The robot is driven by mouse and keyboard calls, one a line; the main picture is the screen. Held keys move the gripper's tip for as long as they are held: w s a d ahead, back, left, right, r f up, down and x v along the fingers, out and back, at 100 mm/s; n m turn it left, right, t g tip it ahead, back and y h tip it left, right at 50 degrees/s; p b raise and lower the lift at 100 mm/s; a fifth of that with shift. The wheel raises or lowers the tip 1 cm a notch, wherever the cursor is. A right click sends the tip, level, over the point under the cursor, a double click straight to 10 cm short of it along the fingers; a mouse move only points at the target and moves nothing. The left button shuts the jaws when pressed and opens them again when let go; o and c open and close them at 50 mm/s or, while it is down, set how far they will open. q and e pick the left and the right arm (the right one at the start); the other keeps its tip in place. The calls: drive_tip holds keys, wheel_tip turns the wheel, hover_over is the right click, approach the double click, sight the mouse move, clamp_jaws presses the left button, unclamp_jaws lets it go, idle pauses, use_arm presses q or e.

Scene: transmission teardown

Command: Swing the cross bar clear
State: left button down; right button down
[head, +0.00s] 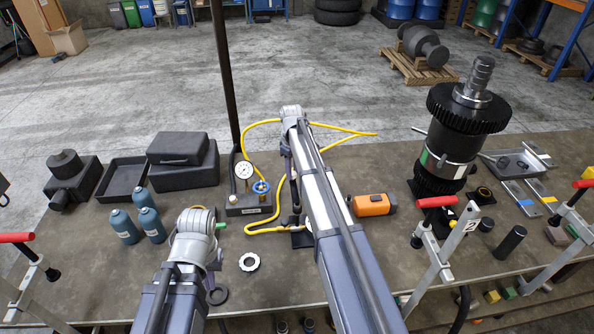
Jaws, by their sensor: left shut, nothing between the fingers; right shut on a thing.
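I cannot make out the cross bar for certain. A dark upright post (227,75) rises behind the table near a hydraulic block (247,205) with a gauge (244,170) and a blue knob (261,187). A yellow hose (281,205) runs from this area behind my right arm. My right arm reaches in from the bottom middle and hides what lies under it; its gripper is out of sight. My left arm ends in view at the lower left, and its gripper is also hidden. A tall black gear shaft assembly (449,150) stands upright at the right.
Black boxes (183,158), an open tray (122,180) and blue bottles (123,226) are at the left. An orange tool (374,205) lies right of my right arm. A red-handled clamp (438,240) stands at the front right.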

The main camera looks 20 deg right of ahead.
drive_tip(key=shift+a, duration=0.2)
idle(0.3)
drive_tip(key=c, duration=0.5)
unclamp_jaws()
wheel_tip(320, 180, up, 8)
drive_tip(key=p, duration=0.8)
drive_tip(key=shift+f, duration=0.1)
drive_tip(key=shift+f, duration=0.1)
